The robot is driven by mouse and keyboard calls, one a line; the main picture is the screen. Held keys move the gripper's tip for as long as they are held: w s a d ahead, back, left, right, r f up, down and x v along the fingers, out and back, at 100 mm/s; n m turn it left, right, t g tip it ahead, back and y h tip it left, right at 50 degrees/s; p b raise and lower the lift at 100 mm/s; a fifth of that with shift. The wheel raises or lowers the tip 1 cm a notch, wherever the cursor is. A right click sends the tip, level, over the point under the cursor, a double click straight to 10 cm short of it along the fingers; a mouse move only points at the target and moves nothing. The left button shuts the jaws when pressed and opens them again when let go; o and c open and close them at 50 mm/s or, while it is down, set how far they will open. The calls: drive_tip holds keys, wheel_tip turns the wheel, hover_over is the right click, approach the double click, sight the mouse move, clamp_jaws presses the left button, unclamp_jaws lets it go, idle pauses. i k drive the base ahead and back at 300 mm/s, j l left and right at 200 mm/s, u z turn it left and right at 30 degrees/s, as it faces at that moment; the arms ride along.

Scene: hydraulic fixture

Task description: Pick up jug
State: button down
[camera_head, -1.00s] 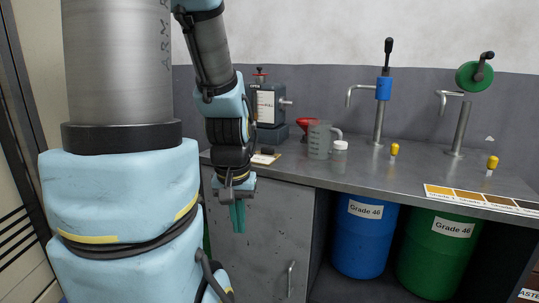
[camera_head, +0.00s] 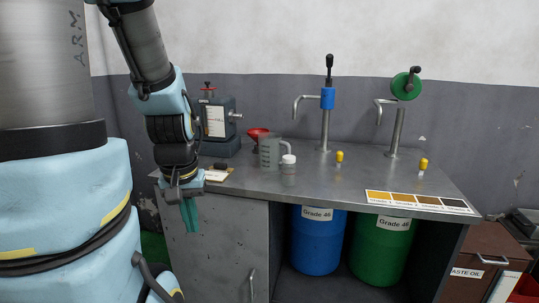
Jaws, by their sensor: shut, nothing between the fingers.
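The jug (camera_head: 270,154) is a clear grey measuring jug with a handle on its right side. It stands upright on the metal bench, behind and left of a small white-capped bottle (camera_head: 288,170). My gripper (camera_head: 190,216) points down in front of the bench's left part, with its teal fingers below the bench top's level in the picture. It is shut and empty. It is left of the jug and apart from it.
Two taps (camera_head: 326,110) (camera_head: 397,130) and yellow-capped bottles (camera_head: 340,157) stand right. Blue (camera_head: 317,240) and green drums (camera_head: 381,248) sit below. The bench's front middle (camera_head: 310,187) is clear.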

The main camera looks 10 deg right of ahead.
sight(270, 144)
drive_tip(key=i+l+z, duration=0.1)
drive_tip(key=i+z, duration=0.25)
drive_tip(key=i, duration=0.6)
